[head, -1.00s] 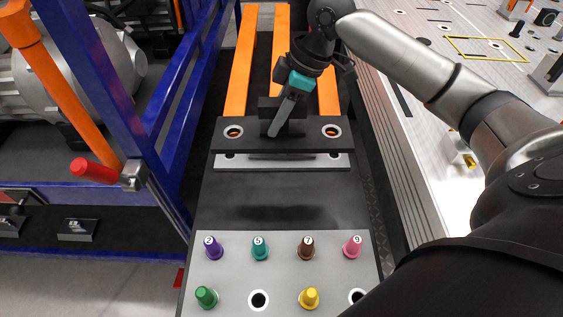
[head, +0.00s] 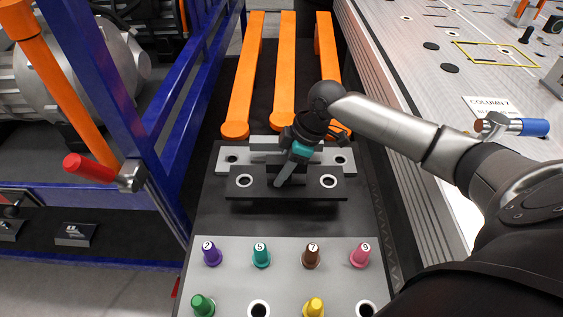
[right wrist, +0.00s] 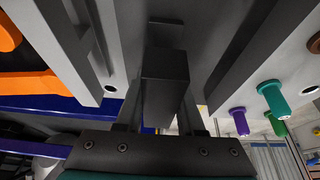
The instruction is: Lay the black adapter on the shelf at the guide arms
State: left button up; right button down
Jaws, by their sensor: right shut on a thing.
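The black adapter (head: 258,189) is a dark bar with a ringed hole near each end. In the head view it is level, over the dark shelf (head: 213,217), in front of the orange guide arms (head: 285,75). My right gripper (head: 285,181) is shut on its raised middle part. In the right wrist view a dark block of the adapter (right wrist: 165,80) shows between the fingers. I cannot tell whether the bar touches the shelf. My left gripper is not in view.
A light grey bar (head: 231,165) with holes lies just behind the adapter, at the guide arms' near ends. A grey plate (head: 235,279) with several coloured pegs is at the front. A blue frame (head: 200,95) stands at left, a perforated table (head: 400,40) at right.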

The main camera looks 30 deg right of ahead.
notch_tip(320, 180, down, 4)
jog(key=shift+r+b, duration=0.2)
jog(key=shift+b, duration=0.35)
jog(key=shift+f, duration=0.2)
jog(key=shift+w+f, duration=0.1)
jog(key=c, duration=0.5)
grip_release()
jog(key=shift+f, duration=0.1)
jog(key=p+v, duration=0.2)
jog(key=v, duration=1)
jog(key=shift+p, duration=0.35)
